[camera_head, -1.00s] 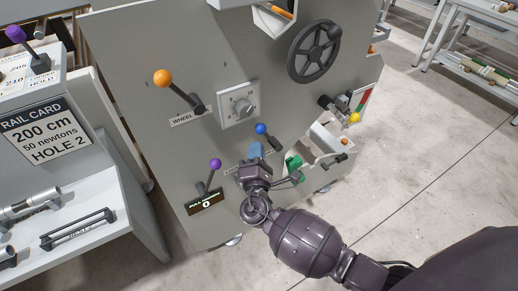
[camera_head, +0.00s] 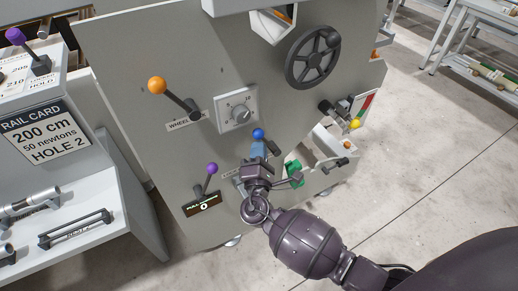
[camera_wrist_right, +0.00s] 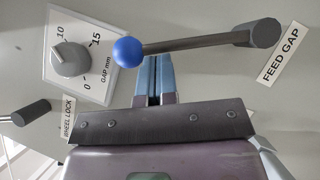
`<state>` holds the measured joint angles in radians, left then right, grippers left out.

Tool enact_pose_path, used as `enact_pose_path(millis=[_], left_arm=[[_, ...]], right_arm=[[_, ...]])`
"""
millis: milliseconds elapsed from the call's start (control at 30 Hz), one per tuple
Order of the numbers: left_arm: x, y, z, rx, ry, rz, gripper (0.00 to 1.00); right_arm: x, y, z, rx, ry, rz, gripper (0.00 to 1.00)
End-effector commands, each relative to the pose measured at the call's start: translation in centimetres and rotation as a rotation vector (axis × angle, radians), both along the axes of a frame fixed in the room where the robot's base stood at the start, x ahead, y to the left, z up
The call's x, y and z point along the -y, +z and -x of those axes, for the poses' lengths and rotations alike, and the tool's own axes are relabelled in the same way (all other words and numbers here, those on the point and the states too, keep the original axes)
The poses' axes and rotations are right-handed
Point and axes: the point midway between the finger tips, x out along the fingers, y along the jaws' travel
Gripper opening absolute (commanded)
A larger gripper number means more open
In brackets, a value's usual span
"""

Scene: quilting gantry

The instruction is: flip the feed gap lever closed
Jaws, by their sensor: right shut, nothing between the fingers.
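The feed gap lever has a blue ball knob (camera_head: 258,133) on a dark stalk, low on the grey panel. In the right wrist view its knob (camera_wrist_right: 127,51) is left of its pivot (camera_wrist_right: 258,34), beside the FEED GAP label (camera_wrist_right: 281,55). The stalk lies nearly level in that picture. My right gripper (camera_head: 257,149) is shut and empty, just below the knob. In the wrist view its blue fingertips (camera_wrist_right: 155,62) reach the stalk close to the knob. I cannot tell whether they touch it. My left gripper is not in view.
A gap dial (camera_wrist_right: 70,58) is near the knob. An orange-knobbed wheel lock lever (camera_head: 157,85), a purple-knobbed lever (camera_head: 212,168) and a handwheel (camera_head: 313,55) are on the same panel. A yellow-knobbed lever (camera_head: 354,124) is at right. Open floor lies right of the panel.

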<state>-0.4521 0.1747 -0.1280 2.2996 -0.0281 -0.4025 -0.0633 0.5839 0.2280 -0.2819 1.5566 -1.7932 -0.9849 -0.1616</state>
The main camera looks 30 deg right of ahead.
Motion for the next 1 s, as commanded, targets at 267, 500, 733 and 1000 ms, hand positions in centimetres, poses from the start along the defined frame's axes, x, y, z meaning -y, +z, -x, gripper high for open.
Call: enact_pose_path(millis=[267, 500, 733, 1000], left_arm=[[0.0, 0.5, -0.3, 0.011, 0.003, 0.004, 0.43], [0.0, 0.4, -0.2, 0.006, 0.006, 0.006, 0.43], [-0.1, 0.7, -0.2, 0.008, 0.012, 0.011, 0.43], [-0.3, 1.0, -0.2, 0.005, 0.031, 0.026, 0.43]], right_arm=[[0.3, 0.5, 0.0, 0.001, 0.0, -0.049, 0.0], [0.6, 0.7, -0.1, -0.001, 0.0, -0.082, 0.0], [1.1, 1.3, -0.1, 0.001, -0.002, -0.147, 0.0], [2.8, 2.8, -0.2, 0.0, -0.001, -0.34, 0.0]])
